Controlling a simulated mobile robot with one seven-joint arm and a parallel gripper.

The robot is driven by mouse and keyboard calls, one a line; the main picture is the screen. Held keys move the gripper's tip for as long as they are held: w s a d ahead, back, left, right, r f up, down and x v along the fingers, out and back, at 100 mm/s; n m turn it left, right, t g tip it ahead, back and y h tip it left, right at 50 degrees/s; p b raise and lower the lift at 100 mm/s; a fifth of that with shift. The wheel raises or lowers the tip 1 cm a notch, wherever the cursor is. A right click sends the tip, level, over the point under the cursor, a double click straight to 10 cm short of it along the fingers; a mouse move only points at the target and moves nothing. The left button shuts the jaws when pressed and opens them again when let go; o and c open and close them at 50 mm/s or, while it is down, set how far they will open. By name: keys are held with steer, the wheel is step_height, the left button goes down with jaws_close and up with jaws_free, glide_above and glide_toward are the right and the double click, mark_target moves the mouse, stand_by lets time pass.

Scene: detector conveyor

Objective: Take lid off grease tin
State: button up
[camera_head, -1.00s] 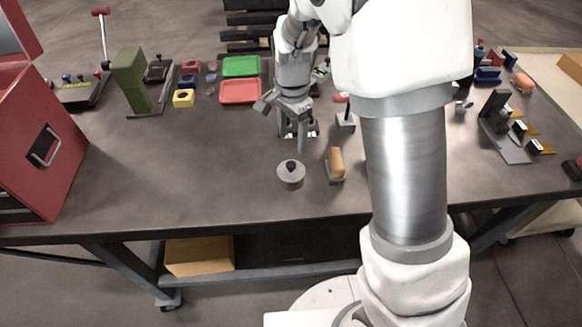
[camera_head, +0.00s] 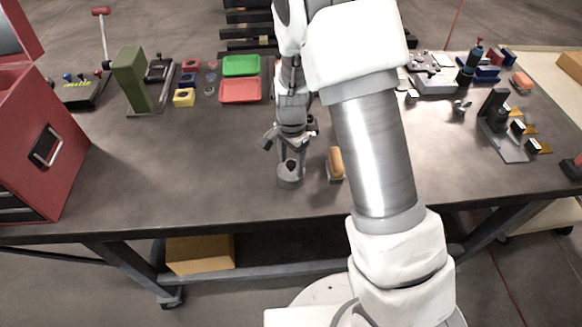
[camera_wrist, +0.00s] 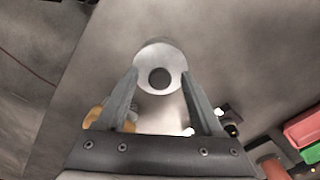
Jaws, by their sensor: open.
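The grease tin (camera_head: 289,181) stands upright near the front middle of the table, a grey round tin with its lid on. The lid has a dark knob (camera_head: 290,164) on top. In the wrist view the round lid (camera_wrist: 149,58) with its dark knob (camera_wrist: 160,77) lies just beyond and between my fingertips. My gripper (camera_head: 291,155) is open and empty, pointing down above the tin. Its two fingers also show in the wrist view (camera_wrist: 161,80), one on each side of the knob. I cannot tell whether they touch the lid.
A brush with an orange-tan handle (camera_head: 336,163) lies close to the right of the tin. Green (camera_head: 241,65) and red (camera_head: 240,90) trays lie behind to the left. A red cabinet (camera_head: 42,150) stands at the left. The table left of the tin is clear.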

jaws_close()
steer(key=shift+r, duration=0.15)
